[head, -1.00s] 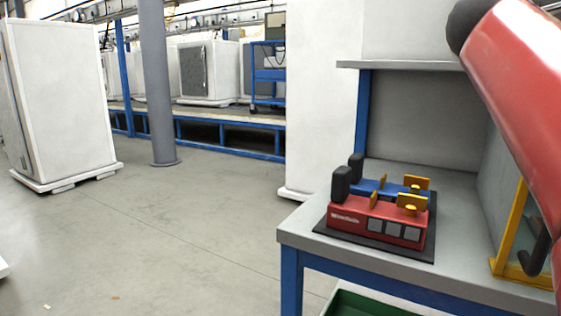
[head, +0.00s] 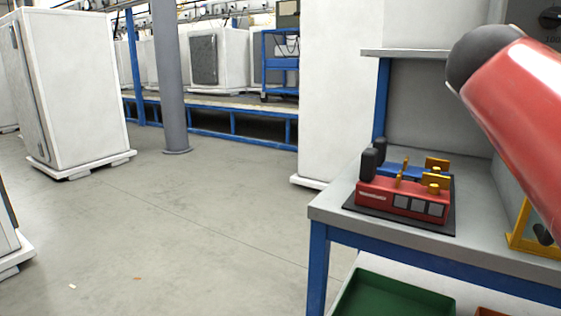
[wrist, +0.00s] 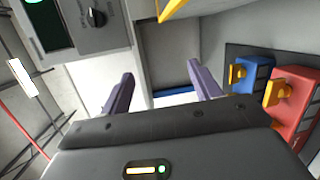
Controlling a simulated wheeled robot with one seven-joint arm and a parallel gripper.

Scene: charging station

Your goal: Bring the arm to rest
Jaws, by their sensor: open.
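My gripper (wrist: 162,90) shows in the wrist view with its two purple fingers spread wide apart. It is open and nothing is between the fingers. In the head view my red arm with its dark rounded joint crosses the right side, and the gripper itself is out of that picture. The charging station has a red unit (head: 403,203) and a blue unit (head: 402,172) with yellow parts, side by side on a black mat (head: 384,218). They also show at the right of the wrist view, the red one (wrist: 296,107) and the blue one (wrist: 255,74), clear of the fingers.
The charging units stand on a grey workbench (head: 335,205) with blue legs and a shelf (head: 415,54) above. A yellow frame (head: 522,228) stands at its right. A green bin (head: 392,298) sits below. Open floor lies to the left, with a grey column (head: 170,80) and white cabinets (head: 75,90).

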